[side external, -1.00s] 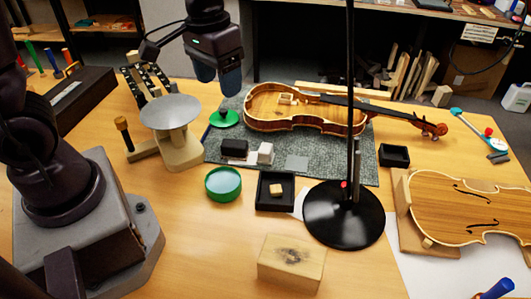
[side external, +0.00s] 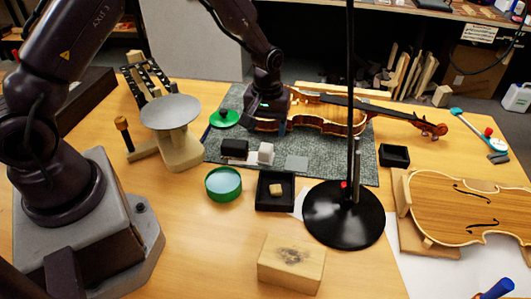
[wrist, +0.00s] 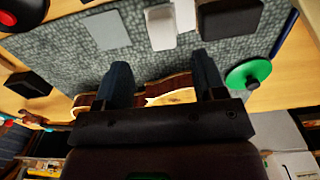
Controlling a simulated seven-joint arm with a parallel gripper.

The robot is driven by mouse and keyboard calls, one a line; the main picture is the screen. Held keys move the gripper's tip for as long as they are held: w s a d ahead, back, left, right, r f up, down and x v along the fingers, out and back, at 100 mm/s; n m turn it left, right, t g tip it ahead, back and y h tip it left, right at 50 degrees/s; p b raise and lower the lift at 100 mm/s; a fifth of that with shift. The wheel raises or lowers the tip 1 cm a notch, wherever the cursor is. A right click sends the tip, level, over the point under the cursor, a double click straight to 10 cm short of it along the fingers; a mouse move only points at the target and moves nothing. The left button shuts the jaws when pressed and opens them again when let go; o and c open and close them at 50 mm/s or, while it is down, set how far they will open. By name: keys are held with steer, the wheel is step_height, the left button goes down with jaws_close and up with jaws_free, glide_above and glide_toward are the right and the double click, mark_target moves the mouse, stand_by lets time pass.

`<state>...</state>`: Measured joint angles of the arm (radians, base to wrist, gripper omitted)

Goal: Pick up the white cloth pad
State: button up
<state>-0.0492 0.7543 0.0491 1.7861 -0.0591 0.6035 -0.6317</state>
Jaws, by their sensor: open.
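Two pale pieces lie side by side on the grey mat (side external: 345,166), and I cannot tell for certain which is the white cloth pad. One is a small upright white block (side external: 265,153), also seen in the wrist view (wrist: 160,28). The other is a thin white piece (wrist: 185,14) between it and a black block (side external: 234,148). My gripper (side external: 270,128) is open and empty, low over the mat behind these pieces, by the violin. In the wrist view, its two fingers (wrist: 163,76) are apart, with the violin's edge beyond them and the white pieces above the gap.
The violin (side external: 310,114) lies close to my gripper. A black tray (side external: 275,203), a green round tin (side external: 223,184) and a black stand (side external: 343,222) are in front.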

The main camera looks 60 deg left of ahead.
mark_target(266, 147)
steer(key=f, duration=0.6)
steer(key=shift+s+f, duration=0.2)
steer(key=shift+f, duration=0.15)
steer(key=c, duration=1)
